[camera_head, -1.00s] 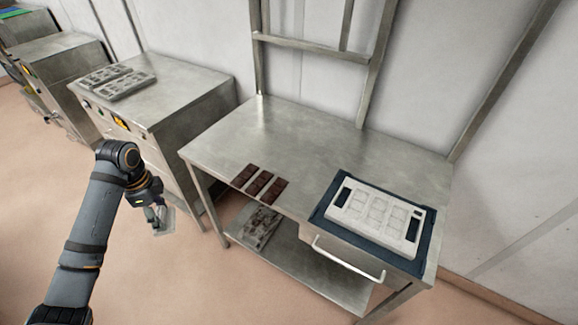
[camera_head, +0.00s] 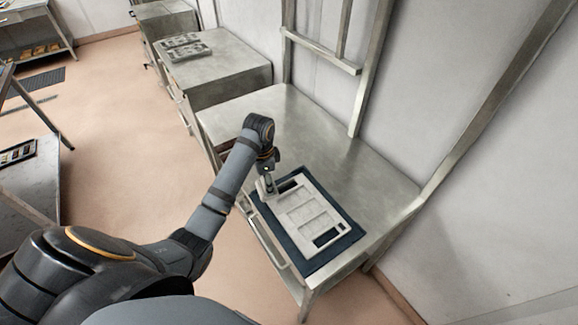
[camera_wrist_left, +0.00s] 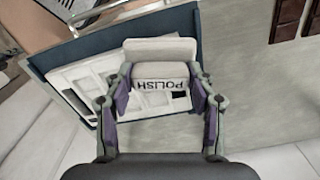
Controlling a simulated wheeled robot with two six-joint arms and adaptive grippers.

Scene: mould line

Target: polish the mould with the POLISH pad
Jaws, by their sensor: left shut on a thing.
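The mould (camera_head: 308,215), a pale grey plate with rectangular recesses, lies on a dark blue mat (camera_head: 318,262) at the near end of the steel table. My left gripper (camera_head: 267,188) is at the mould's left corner in the head view. In the left wrist view my left gripper (camera_wrist_left: 160,76) is shut on the POLISH pad (camera_wrist_left: 160,71), a white block whose label reads upside down. The mould (camera_wrist_left: 75,75) shows behind and left of the pad there. I cannot tell whether the pad touches it. My right gripper is not in view.
The steel table (camera_head: 315,140) is clear behind the mould. An upright metal frame (camera_head: 372,65) stands at its back. Brown chocolate bars (camera_wrist_left: 290,18) show at the upper right in the left wrist view. Another cabinet (camera_head: 215,75) holds grey moulds (camera_head: 185,47).

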